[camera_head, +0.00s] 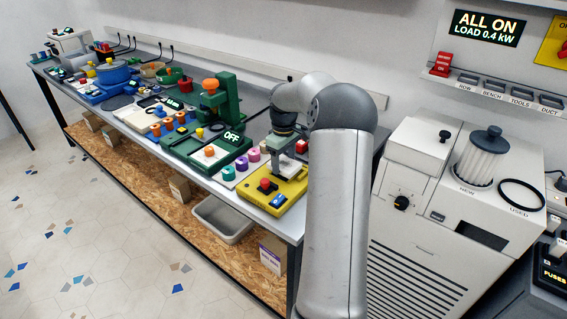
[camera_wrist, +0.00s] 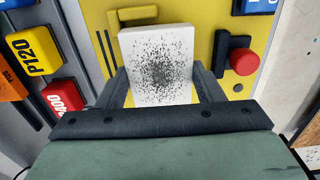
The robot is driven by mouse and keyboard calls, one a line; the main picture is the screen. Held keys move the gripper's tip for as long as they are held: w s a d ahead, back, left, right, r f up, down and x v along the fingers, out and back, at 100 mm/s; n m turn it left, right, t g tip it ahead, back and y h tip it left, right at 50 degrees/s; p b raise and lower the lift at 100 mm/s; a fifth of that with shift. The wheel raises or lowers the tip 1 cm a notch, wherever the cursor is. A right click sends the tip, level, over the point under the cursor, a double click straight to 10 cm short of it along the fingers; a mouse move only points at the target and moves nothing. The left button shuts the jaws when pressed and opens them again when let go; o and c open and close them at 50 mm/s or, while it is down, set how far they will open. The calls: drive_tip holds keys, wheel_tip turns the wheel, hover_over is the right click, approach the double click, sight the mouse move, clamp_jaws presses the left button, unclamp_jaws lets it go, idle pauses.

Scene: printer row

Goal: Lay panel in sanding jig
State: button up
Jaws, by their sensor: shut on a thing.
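The panel (camera_wrist: 157,62) is a white square with dark speckles, held flat between the dark fingers of my gripper (camera_wrist: 162,88) in the wrist view. The yellow sanding jig (camera_wrist: 195,14) lies behind it, with a raised yellow corner piece by the panel's top left and a dark clamp with a red knob (camera_wrist: 243,62) to the right. In the head view the yellow jig (camera_head: 258,199) is at the bench's near end, and my gripper (camera_head: 284,158) is over its back part. I cannot tell whether the panel touches the jig.
Left of the jig in the wrist view are a yellow P120 block (camera_wrist: 33,52) and a red block marked 400 (camera_wrist: 65,98). A green machine (camera_head: 215,145) marked OFF stands farther along the bench. A grey cabinet (camera_head: 425,210) stands right of my arm.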

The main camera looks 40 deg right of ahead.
drive_tip(key=shift+f, duration=0.65)
drive_tip(key=shift+f, duration=0.15)
drive_tip(key=o, duration=1)
